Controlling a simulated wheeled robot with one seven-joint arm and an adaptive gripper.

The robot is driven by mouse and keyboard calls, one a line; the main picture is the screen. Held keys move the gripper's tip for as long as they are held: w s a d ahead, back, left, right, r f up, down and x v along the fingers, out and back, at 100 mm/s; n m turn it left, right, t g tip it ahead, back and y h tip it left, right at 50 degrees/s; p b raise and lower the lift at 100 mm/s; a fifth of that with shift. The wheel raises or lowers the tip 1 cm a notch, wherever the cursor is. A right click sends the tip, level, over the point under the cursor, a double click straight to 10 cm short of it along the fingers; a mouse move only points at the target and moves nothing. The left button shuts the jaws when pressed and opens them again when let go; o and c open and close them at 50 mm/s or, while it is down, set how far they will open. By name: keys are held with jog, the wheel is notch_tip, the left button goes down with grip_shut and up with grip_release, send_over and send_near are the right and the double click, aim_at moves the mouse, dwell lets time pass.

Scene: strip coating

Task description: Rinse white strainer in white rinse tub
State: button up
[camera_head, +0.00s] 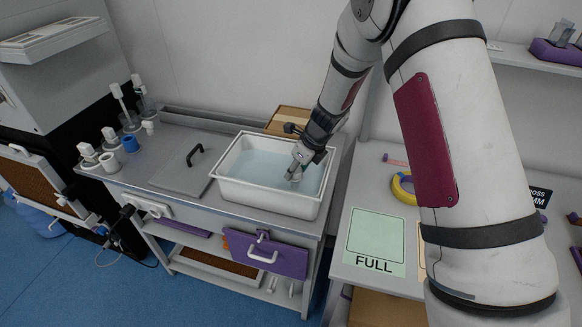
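The white rinse tub (262,197) stands on the grey metal bench and holds pale blue water. My gripper (293,176) points down into the tub's right half, with its tips at or near the water. The fingers are small and partly turned away, so I cannot tell whether they are open or shut. I cannot make out the white strainer; if it is at the gripper, it is hidden or too small to tell.
A flat grey lid with a black handle (194,155) lies left of the tub. Several white and blue fittings (131,143) stand at the bench's left end. A green FULL mat (375,238) and a yellow ring (403,190) lie on the right table. My arm blocks part of the right side.

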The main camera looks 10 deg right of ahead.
jog(key=shift+w+a+b, duration=0.35)
jog(key=shift+w+a, duration=0.4)
jog(key=shift+a, duration=1.1)
jog(key=shift+w+a+b, duration=0.35)
jog(key=shift+w+a, duration=0.45)
jog(key=shift+a, duration=1.05)
jog(key=shift+w+a+b, duration=0.35)
jog(key=shift+w+a, duration=0.4)
jog(key=shift+a, duration=1.1)
jog(key=shift+d, duration=0.1)
jog(key=shift+s+d+p, duration=0.25)
jog(key=shift+s+d, duration=0.15)
jog(key=shift+d, duration=0.5)
jog(key=shift+s+d+p, duration=0.2)
jog(key=shift+s+d, duration=0.2)
jog(key=shift+d, duration=0.5)
jog(key=shift+s+d+p, duration=0.25)
jog(key=shift+s+d, duration=0.15)
jog(key=shift+d, duration=0.5)
jog(key=shift+r, duration=0.1)
notch_tip(320, 180, up, 12)
jog(key=p, duration=0.4)
jog(key=shift+r, duration=0.2)
